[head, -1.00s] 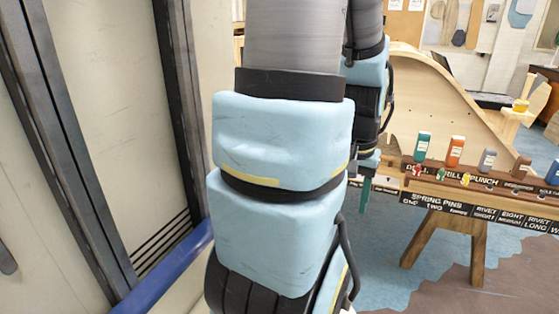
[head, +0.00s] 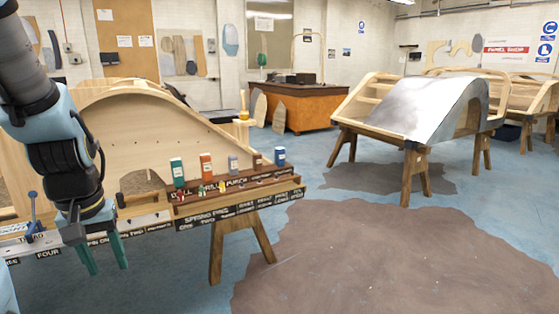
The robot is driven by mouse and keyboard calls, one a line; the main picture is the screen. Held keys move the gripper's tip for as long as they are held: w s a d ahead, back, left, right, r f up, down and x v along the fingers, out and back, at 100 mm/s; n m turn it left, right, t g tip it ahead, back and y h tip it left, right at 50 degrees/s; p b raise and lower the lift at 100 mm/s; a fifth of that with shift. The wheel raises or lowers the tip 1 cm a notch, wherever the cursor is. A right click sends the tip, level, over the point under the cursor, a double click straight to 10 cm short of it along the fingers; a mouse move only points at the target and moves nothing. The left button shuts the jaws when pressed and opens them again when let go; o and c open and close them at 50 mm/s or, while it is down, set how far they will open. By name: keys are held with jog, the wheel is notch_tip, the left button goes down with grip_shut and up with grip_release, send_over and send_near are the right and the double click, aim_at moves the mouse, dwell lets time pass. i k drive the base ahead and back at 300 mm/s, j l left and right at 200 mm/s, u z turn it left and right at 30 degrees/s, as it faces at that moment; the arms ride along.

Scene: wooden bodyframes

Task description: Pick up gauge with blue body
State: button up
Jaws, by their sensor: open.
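A small upright item with a blue body (head: 280,156), which fits the blue gauge, stands at the right end of a row on the brown rack (head: 290,185) on the wooden bench. My gripper (head: 106,268), with two teal fingers pointing down, is at the left of the head view. Its fingers are apart with nothing between them. It hangs at the bench's front edge, well to the left of the blue item and apart from it.
Green (head: 177,172), orange (head: 206,166), grey (head: 233,164) and brown items stand left of the blue one. A dark blue tool (head: 33,222) stands at the bench's left. A trestle (head: 235,240) supports the bench. Open floor (head: 380,255) lies to the right.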

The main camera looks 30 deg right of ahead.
aim_at(280, 152)
jog(key=l+u, duration=0.1)
jog(key=u, duration=0.3)
jog(key=l+u, duration=0.35)
jog(key=l, duration=0.2)
jog(key=i+l+u, duration=0.1)
jog(key=l+u, duration=0.25)
jog(key=l, duration=0.8)
jog(key=k+l+u, duration=0.1)
jog(key=l, duration=0.95)
jog(key=k+l+u, duration=0.1)
jog(key=l, duration=0.9)
jog(key=k+l+u, duration=0.1)
jog(key=l, duration=0.45)
jog(key=k+l, duration=0.15)
jog(key=l, duration=0.35)
